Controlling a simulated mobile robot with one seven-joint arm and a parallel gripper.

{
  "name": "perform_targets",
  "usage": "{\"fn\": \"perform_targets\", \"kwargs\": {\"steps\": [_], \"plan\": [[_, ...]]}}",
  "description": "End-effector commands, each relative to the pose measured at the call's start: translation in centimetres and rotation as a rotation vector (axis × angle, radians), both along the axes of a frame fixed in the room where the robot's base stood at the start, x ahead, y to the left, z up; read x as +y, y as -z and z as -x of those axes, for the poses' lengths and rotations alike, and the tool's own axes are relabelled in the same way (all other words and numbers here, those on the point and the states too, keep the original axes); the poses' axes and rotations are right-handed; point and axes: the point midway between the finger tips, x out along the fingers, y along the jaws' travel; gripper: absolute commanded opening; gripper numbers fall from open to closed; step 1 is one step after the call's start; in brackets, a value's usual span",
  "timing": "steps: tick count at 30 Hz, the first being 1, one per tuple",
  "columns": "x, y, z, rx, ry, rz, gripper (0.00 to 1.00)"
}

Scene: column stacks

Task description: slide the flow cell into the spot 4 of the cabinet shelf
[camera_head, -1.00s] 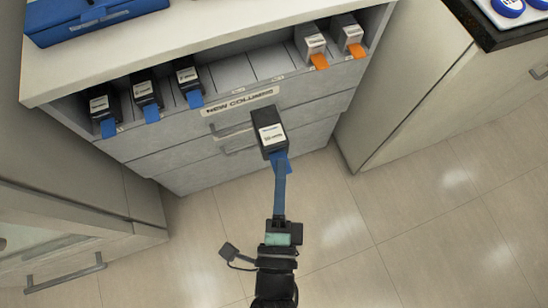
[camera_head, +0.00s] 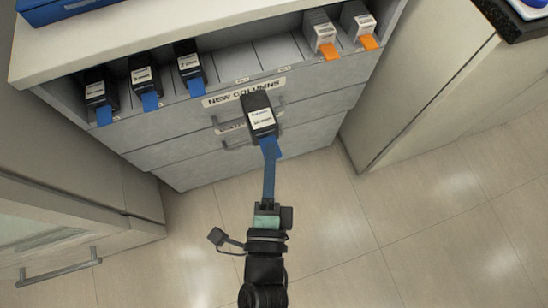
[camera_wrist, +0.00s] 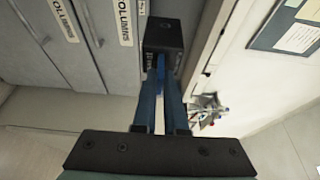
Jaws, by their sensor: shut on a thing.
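My gripper (camera_head: 269,150) is shut on the flow cell (camera_head: 258,113), a black box with a white label and a blue tab. It holds the flow cell in front of the cabinet drawers, below and apart from the shelf (camera_head: 262,62). In the wrist view the flow cell (camera_wrist: 163,34) is at the ends of my blue fingers. On the shelf, several black cells with blue tabs (camera_head: 143,80) fill the left spots. The middle spots, between thin dividers, are empty. Two grey cells with orange tabs (camera_head: 322,32) stand at the right end.
A "NEW COLUMNS" label (camera_head: 244,92) is on the front below the shelf, above drawers with handles (camera_head: 240,144). A blue box (camera_head: 50,10) sits on the cabinet top at the left. Another cabinet (camera_head: 420,90) stands at the right. The floor around my arm is clear.

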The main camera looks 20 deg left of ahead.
Motion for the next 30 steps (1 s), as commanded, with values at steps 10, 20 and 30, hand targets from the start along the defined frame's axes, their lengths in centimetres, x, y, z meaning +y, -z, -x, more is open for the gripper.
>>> {"fn": "perform_targets", "kwargs": {"steps": [10,20,30], "plan": [[1.4,-0.3,-2.1,-0.003,0.002,-0.004,0.0],[2.7,-0.3,-4.1,-0.002,0.0,-0.003,0.0],[4.0,-0.3,-6.1,-0.003,0.002,-0.003,0.0]]}}
